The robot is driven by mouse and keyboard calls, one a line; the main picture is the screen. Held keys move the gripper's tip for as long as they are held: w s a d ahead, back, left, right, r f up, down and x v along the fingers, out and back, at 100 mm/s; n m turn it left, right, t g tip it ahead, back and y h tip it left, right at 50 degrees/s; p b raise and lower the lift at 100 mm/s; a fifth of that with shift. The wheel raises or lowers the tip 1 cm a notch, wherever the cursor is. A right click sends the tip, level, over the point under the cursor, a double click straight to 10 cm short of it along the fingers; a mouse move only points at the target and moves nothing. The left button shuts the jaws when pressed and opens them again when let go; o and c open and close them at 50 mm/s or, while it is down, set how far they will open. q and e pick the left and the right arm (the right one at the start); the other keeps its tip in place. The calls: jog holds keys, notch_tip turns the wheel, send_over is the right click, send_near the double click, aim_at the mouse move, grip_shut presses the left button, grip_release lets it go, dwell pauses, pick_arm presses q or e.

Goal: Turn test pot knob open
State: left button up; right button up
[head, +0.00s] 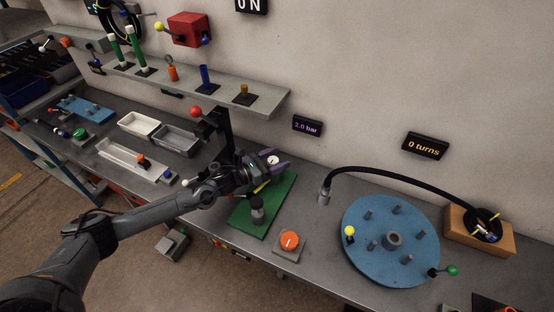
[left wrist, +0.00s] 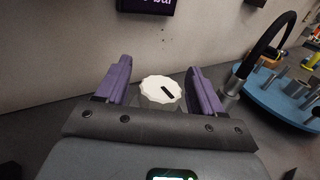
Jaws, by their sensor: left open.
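A white scalloped knob (left wrist: 160,90) with a dark slot mark stands in the left wrist view between the purple fingers of my left gripper (left wrist: 160,88). The fingers are open, one on each side of it, and I cannot tell whether either touches it. In the head view the white knob (head: 273,160) shows by the purple fingertips of my left gripper (head: 268,164), at the back of the green mat. The knob's lower part is hidden. My right gripper is not in view.
A display (head: 307,126) on the wall reads 2.0 bar; another display (head: 425,145) reads 0 turns. A green mat (head: 272,215), an orange knob (head: 289,240) and a blue turntable (head: 408,272) with pegs lie nearby. A black hose (head: 400,173) arches over the turntable.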

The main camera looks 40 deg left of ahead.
pick_arm(q)
jog(key=shift+w, duration=0.15)
jog(key=c, duration=1)
jog(key=shift+o, duration=0.2)
jog(key=n+t+y+p, duration=0.1)
jog(key=n+y+p, duration=0.1)
jog(key=y, duration=0.1)
jog(key=shift+r, duration=0.15)
jog(key=n+y+p, duration=0.1)
jog(key=n+y, duration=0.1)
jog(key=y, duration=0.1)
jog(key=shift+a, duration=0.1)
jog(key=shift+a+n+y, duration=0.1)
jog(key=shift+n+y, duration=0.2)
jog(key=shift+y, duration=0.2)
jog(key=o, duration=1)
jog(key=shift+c, duration=0.2)
